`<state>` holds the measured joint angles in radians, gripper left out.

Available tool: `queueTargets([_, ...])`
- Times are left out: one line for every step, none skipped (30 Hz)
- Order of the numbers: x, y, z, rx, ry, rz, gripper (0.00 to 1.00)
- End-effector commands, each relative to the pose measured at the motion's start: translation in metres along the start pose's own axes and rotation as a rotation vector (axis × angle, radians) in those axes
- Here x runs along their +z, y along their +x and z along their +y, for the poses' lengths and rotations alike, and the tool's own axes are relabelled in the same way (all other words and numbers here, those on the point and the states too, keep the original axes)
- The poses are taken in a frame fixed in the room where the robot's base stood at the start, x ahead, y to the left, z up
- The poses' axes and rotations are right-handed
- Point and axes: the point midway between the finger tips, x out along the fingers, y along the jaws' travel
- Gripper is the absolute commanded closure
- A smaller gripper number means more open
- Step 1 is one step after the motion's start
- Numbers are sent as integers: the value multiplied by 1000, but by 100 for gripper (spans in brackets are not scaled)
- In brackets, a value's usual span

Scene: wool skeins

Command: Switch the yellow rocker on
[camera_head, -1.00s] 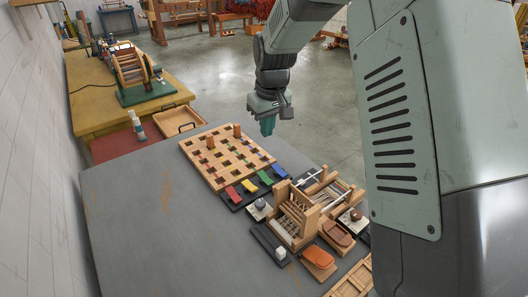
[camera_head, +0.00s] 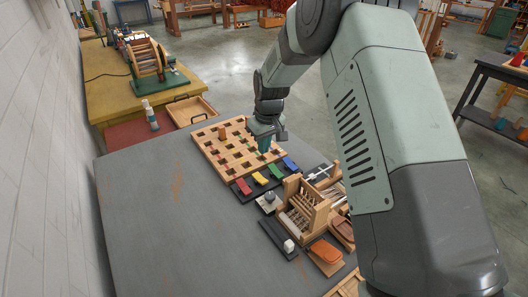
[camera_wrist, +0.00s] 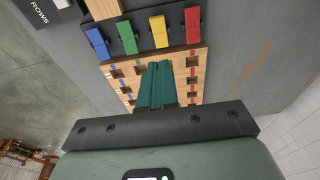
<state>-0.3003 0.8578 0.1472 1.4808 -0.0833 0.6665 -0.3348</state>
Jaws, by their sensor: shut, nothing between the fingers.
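The yellow rocker (camera_head: 260,178) sits in a row on a dark base between the red rocker (camera_head: 243,186) and the green rocker (camera_head: 275,171), with the blue rocker (camera_head: 289,163) at the right end. In the wrist view the yellow rocker (camera_wrist: 159,31) is ahead of the fingertips, with red to its right. I cannot tell which way it is tilted. My gripper (camera_head: 264,146) is shut and empty, pointing down over the wooden pegboard, apart from the rockers. Its teal fingers (camera_wrist: 160,72) show together in the wrist view.
The wooden pegboard (camera_head: 214,152) lies beside the rocker row. A small wooden loom frame (camera_head: 305,207), a grey knob block (camera_head: 269,201), a dark slider (camera_head: 277,240) and an orange pedal (camera_head: 325,251) crowd the near right. The grey table (camera_head: 170,220) is clear on the left.

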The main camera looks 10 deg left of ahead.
Motion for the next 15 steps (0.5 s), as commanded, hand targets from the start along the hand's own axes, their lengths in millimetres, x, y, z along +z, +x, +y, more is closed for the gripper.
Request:
queueTargets([1, 12, 0, -1, 0, -3, 100])
queueTargets([1, 18, 0, -1, 0, -4, 100])
queueTargets([1, 27, 0, -1, 0, -5, 100])
queueTargets([2, 34, 0, -1, 0, -5, 100])
queueTargets([1, 40, 0, -1, 0, -4, 100])
queueTargets([1, 49, 0, -1, 0, -4, 100])
queueTargets([1, 56, 0, -1, 0, -4, 100])
queueTargets([1, 62, -1, -1, 0, -4, 100])
queueTargets([1, 70, -1, -1, 0, -3, 100])
queueTargets([1, 76, -1, -1, 0, -4, 100])
queueTargets([1, 82, -1, -1, -1, -3, 100])
queueTargets([4, 88, 0, -1, 0, -3, 100])
queueTargets([7, 92, 0, -1, 1, -4, 100])
queueTargets([9, 95, 0, -1, 1, -3, 100])
queueTargets([11, 100, 0, -1, 1, -2, 100])
